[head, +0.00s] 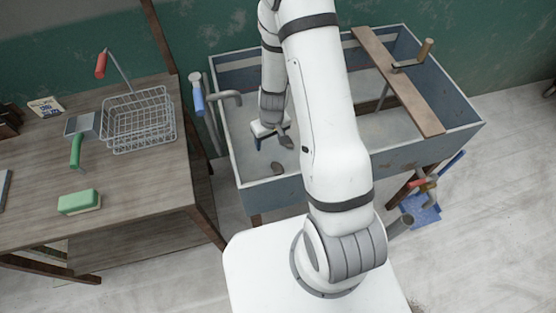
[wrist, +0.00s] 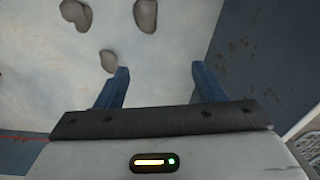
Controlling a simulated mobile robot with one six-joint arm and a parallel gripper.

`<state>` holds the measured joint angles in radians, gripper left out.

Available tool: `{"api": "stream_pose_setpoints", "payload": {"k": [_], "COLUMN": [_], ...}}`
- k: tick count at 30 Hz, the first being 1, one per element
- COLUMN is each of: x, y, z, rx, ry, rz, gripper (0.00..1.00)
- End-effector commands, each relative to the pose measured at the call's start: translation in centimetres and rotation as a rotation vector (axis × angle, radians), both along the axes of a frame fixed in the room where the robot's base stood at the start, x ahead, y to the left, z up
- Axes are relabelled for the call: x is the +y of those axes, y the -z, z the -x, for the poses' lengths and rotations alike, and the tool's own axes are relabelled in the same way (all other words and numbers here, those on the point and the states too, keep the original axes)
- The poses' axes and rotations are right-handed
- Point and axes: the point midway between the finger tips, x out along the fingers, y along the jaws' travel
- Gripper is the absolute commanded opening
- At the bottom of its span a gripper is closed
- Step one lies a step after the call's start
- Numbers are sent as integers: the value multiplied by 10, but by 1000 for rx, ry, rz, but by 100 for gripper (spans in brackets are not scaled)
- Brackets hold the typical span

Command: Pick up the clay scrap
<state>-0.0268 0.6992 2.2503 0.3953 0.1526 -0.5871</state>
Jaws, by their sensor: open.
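Several grey-brown clay scraps lie on the pale floor of the blue-grey trough (head: 270,186). In the wrist view one rounded clay scrap (wrist: 109,60) lies just beyond the left fingertip. A second scrap (wrist: 145,15) and a third scrap (wrist: 76,14) lie farther off at the top edge. In the head view a scrap (head: 277,167) shows on the trough floor, below and right of the gripper. My gripper (wrist: 160,75) has its two blue fingers apart, with only bare floor between them. In the head view my gripper (head: 268,143) is inside the trough, partly hidden by my arm.
The trough wall (wrist: 250,60) stands close on the right in the wrist view. A wooden plank (head: 400,80) lies across the trough's right part. Left is a wooden table (head: 140,185) with a wire basket (head: 138,120) and a green-topped sponge (head: 79,201).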

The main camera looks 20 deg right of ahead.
Motion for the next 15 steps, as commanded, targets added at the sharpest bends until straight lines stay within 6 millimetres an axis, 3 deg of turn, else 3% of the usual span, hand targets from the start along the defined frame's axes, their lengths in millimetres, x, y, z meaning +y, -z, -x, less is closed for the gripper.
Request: {"api": "stream_pose_setpoints", "payload": {"k": [6,15], "x": [-8,-12], "y": [51,83], "z": [15,21], "rx": [41,48], "ry": [-26,-36], "rz": [44,62], "gripper": [63,63]}}
